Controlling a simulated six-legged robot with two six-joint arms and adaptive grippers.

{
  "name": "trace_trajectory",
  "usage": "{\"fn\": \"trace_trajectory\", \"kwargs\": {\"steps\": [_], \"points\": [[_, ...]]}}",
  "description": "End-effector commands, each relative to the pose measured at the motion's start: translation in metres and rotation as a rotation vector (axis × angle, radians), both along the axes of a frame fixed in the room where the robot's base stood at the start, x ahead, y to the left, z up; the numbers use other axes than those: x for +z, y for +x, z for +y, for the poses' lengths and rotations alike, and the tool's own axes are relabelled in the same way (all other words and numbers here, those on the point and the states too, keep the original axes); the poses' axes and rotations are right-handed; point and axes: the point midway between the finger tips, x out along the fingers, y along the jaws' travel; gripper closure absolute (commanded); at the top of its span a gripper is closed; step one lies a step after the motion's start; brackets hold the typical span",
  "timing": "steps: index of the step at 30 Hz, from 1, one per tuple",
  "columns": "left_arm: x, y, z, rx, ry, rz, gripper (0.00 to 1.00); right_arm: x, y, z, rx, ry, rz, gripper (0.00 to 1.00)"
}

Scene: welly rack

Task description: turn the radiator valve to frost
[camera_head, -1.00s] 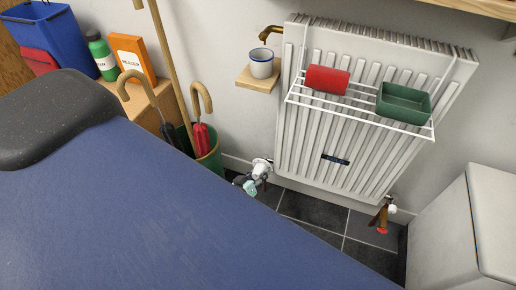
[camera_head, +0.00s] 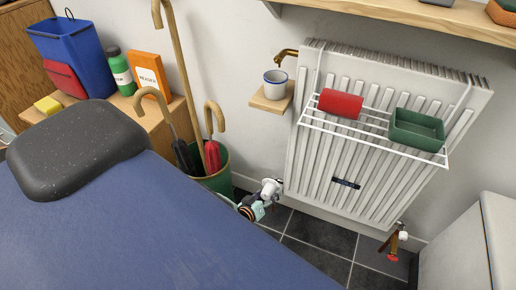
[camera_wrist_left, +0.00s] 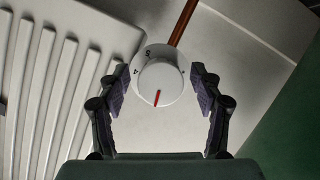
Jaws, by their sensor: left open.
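The radiator valve is a white round knob (camera_head: 271,187) at the lower left of the radiator (camera_head: 350,150). In the left wrist view the knob (camera_wrist_left: 160,84) shows face on, with a red pointer line toward the bottom of the picture and small dark marks on the collar around it. A copper pipe runs up behind it. My left gripper (camera_head: 256,207) is at the valve. In the wrist view its open fingers (camera_wrist_left: 160,90) stand on either side of the knob, with gaps visible on both sides. My right gripper is not in view.
A green umbrella bin (camera_head: 218,182) with canes stands left of the valve. A wire rack (camera_head: 372,137) with a red roll and green tray hangs on the radiator. A red-handled tap (camera_head: 393,256) is at its lower right. A white cabinet (camera_head: 465,250) stands at right.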

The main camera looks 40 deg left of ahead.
Motion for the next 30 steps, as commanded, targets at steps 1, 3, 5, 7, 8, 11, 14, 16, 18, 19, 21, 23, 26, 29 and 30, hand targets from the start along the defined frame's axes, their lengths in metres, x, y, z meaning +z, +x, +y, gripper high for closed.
{"fn": "trace_trajectory", "kwargs": {"steps": [1,3,5,7,8,11,14,16,18,19,21,23,26,29,30], "points": [[0.001,-0.001,0.0,0.0,0.0,-0.001,0.35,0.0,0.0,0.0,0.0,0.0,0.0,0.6],[0.001,-0.005,0.0,0.0,0.001,0.001,0.35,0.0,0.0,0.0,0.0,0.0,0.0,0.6],[0.002,-0.007,0.0,0.0,0.001,0.001,0.35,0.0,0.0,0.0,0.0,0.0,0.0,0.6],[0.003,-0.011,0.0,0.0,0.001,0.001,0.35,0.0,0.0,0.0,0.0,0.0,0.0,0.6],[0.004,-0.012,0.0,0.0,0.001,0.001,0.35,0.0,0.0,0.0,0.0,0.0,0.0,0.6],[0.007,-0.017,-0.001,0.001,0.0,0.001,0.35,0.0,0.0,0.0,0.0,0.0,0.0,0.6],[0.01,-0.023,-0.002,0.001,-0.001,0.0,0.35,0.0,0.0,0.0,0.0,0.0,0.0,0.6],[0.012,-0.029,-0.002,0.002,-0.001,0.002,0.35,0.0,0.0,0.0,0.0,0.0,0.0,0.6],[0.014,-0.035,-0.002,0.002,-0.001,0.002,0.35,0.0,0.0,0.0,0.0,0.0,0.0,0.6],[0.015,-0.038,-0.002,0.002,0.0,0.001,0.35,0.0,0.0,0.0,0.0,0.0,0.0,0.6],[0.018,-0.045,-0.003,0.001,0.0,0.002,0.35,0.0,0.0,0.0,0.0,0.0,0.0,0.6],[0.02,-0.05,-0.003,0.002,0.001,0.001,0.35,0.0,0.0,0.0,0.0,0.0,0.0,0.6],[0.024,-0.062,-0.004,0.001,0.0,0.002,0.35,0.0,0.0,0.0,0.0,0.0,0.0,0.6],[0.029,-0.073,-0.005,0.001,-0.001,0.001,0.35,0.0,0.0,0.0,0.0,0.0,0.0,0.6],[0.031,-0.078,-0.006,0.001,-0.001,0.001,0.35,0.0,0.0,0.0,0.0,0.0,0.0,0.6]]}}
